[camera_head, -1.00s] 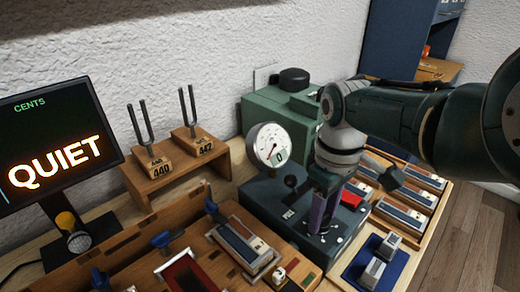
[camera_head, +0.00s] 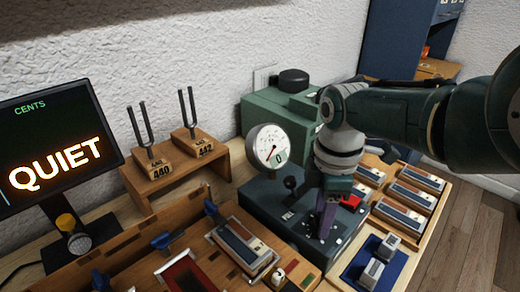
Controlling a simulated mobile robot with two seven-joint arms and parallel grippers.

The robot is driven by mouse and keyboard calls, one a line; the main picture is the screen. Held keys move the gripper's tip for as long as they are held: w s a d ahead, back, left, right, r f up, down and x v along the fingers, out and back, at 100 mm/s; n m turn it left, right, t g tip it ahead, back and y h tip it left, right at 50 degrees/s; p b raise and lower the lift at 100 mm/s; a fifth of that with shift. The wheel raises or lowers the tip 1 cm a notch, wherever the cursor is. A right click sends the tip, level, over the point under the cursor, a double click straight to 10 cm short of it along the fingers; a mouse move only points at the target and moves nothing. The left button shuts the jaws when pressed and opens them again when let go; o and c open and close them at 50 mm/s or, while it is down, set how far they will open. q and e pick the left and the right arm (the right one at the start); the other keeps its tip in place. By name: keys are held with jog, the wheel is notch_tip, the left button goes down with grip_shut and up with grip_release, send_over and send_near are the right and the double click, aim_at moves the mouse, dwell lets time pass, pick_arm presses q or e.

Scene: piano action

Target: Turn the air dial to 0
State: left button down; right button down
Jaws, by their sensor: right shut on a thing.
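The dark control box (camera_head: 265,205) stands on the bench right of centre. My right gripper (camera_head: 322,232) points down at its top, and its fingers are shut on what appears to be the air dial. The fingers cover the dial, so its pointer and scale cannot be read. A round white gauge (camera_head: 269,146) stands behind the box, with a green "0" on its face. A small black-knobbed lever (camera_head: 291,184) is left of my gripper. My left gripper is not in view.
A green machine (camera_head: 280,110) stands behind the box. A screen (camera_head: 55,145) reading "QUIET" and two tuning forks on a wooden stand (camera_head: 160,184) are to the left. Trays of striped blocks (camera_head: 410,195) and a blue mat (camera_head: 358,270) lie to the right.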

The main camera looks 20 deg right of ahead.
jog(key=shift+n, duration=0.3)
dwell(0.4)
jog(key=shift+c, duration=2.1)
grip_release()
notch_tip(320, 180, up, 9)
jog(key=p, duration=0.6)
jog(key=shift+p, duration=0.3)
jog(key=shift+r, duration=0.45)
